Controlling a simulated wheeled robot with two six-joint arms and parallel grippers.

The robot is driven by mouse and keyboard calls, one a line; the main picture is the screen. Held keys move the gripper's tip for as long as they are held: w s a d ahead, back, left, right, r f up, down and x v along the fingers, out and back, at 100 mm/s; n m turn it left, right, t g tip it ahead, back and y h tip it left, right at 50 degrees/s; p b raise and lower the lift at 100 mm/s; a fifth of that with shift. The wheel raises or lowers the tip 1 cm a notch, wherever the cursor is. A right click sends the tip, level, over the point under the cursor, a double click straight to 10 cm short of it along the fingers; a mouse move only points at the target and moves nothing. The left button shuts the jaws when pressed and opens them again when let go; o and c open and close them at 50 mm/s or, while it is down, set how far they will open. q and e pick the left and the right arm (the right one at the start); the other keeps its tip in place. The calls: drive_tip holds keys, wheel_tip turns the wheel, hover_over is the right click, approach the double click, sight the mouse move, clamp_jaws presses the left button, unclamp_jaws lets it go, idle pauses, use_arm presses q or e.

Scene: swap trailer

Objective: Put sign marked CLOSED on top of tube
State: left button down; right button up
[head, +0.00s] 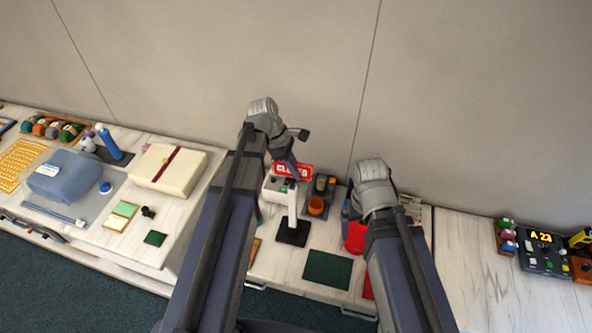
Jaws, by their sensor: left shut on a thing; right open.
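The red sign marked CLOSED (293,171) is held by my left gripper (291,163), which is shut on it. Part of its lettering is hidden by the gripper. A white upright tube (292,207) stands on a black square base (293,233), just below the sign in the head view. I cannot tell whether the sign touches the tube. My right gripper (348,208) is open, to the right of the tube, and largely hidden by its own wrist.
A red container (355,238) is by my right arm. A dark green mat (328,269) lies in front. A cream box (168,168) sits on the left counter.

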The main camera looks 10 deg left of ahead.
use_arm(q)
drive_tip(key=shift+f, duration=0.3)
idle(0.4)
drive_tip(key=shift+f+b, duration=0.3)
drive_tip(key=shift+b, duration=0.25)
drive_tip(key=shift+f+b, duration=0.3)
drive_tip(key=shift+f, duration=0.05)
drive_tip(key=shift+f+b, duration=0.3)
drive_tip(key=shift+f+b, duration=0.75)
idle(0.9)
drive_tip(key=shift+c, duration=1.8)
unclamp_jaws()
drive_tip(key=shift+r, duration=0.15)
